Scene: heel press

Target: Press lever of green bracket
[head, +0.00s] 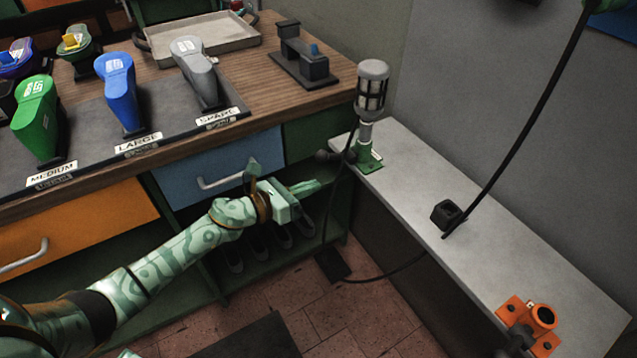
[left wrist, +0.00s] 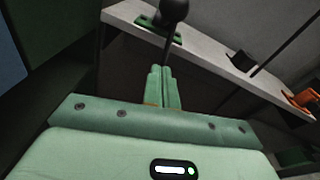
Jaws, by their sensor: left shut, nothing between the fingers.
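An orange bracket (head: 515,309) sits at the bench's right end; a black block (head: 446,214) and hanging cable stand between. The wooden counter (head: 260,82) with shoe-shaped forms is at left, above drawers (head: 220,165). A cable runs down near the gripper.

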